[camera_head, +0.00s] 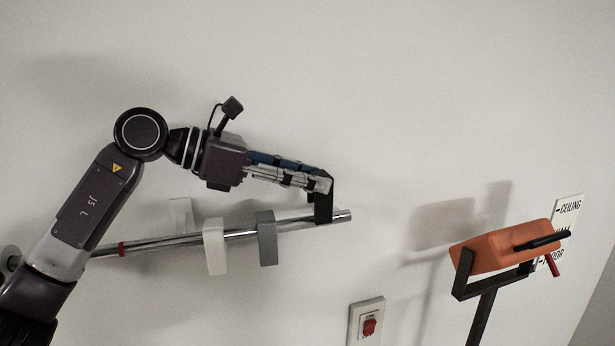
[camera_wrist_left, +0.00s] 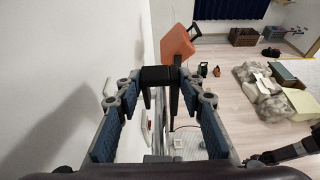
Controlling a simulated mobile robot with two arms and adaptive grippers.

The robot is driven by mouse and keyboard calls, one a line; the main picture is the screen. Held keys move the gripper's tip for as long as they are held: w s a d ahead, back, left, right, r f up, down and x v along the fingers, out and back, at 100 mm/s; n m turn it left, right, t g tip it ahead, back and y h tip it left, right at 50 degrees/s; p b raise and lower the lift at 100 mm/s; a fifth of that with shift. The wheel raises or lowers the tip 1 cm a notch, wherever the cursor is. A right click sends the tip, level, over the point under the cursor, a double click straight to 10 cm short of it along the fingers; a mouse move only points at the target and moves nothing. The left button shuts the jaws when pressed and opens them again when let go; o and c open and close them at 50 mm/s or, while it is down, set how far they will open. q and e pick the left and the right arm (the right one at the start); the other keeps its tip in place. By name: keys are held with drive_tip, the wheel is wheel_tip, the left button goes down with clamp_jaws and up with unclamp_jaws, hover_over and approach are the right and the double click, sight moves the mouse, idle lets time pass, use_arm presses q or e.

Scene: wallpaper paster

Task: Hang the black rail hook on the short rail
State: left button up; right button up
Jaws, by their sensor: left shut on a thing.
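My left gripper (camera_head: 322,184) is shut on the black rail hook (camera_head: 323,207). The hook hangs down from the fingertips and overlaps the rail near its right end. In the left wrist view the hook (camera_wrist_left: 158,74) sits between the two fingers, with the rail below it. The short rail (camera_head: 298,222) is a chrome bar along the white wall. I cannot tell whether the hook goes around the rail or is in front of it. A dark jointed part at the right edge of the left wrist view may be my right gripper (camera_wrist_left: 254,161); its jaws are unclear.
A white hook (camera_head: 215,248) and a grey hook (camera_head: 266,240) hang on the rail left of the black one. An orange box (camera_head: 505,247) on a black stand is at the right. A red switch (camera_head: 369,326) is below.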

sight(307, 217)
use_arm(q)
drive_tip(key=shift+f+b, duration=2.4)
drive_tip(key=shift+f, duration=0.85)
drive_tip(key=shift+r, duration=0.1)
drive_tip(key=shift+r+p, duration=2.15)
drive_tip(key=shift+r, duration=0.75)
drive_tip(key=shift+f+b, duration=1.75)
drive_tip(key=shift+f, duration=0.55)
